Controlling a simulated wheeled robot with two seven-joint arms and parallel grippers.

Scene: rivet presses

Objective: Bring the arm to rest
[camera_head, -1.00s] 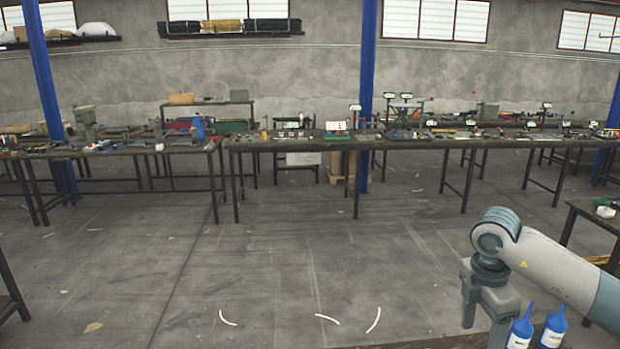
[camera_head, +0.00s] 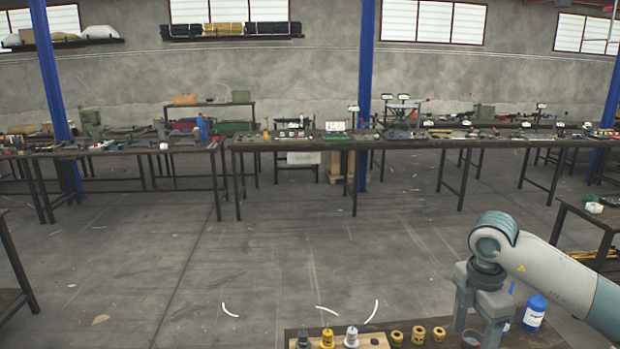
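My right arm comes in from the right side of the head view, bent at its grey wrist joint. My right gripper (camera_head: 475,334) points down over the right part of a near workbench (camera_head: 405,327). Its two fingers stand apart, with a gap between them, and I see nothing held there. The lower ends of the fingers are close to the bottom edge of the picture. My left arm and gripper are not in view.
Open floor (camera_head: 250,260) lies beyond. Long workbenches (camera_head: 300,142) stand along the back wall.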

